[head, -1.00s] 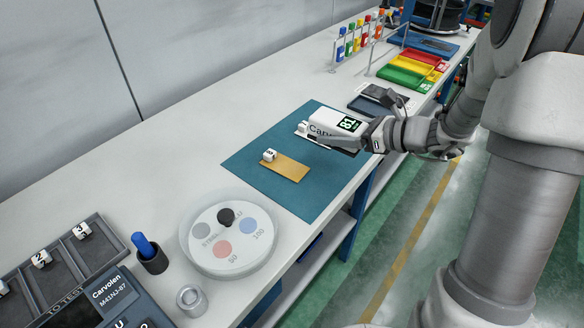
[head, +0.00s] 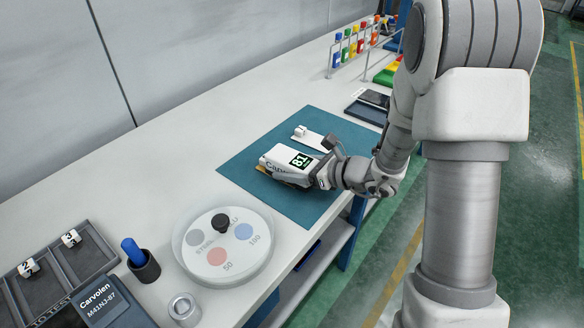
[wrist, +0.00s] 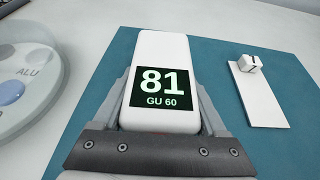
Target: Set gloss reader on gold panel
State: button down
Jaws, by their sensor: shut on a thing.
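The gloss reader (head: 285,165) is a white block with a dark display reading 81. My gripper (head: 322,174) is shut on it, with a finger along each side in the wrist view (wrist: 163,100). The reader lies over the gold panel (head: 262,170), of which only slivers of gold show at its edge in the head view. I cannot tell whether the reader touches the panel. The numbered cube on the gold panel is hidden now. In the wrist view the display of the reader (wrist: 160,50) reads 81 GU 60, and the gold panel is hidden.
A teal mat (head: 305,208) lies under both panels. A white panel (head: 318,142) with a numbered cube (head: 300,131) lies beyond the reader. A round dish (head: 222,272) with coloured discs stands nearer. A dark tray (head: 50,272) and pen cup (head: 143,265) are at lower left.

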jog(key=shift+f, duration=0.15)
grip_release()
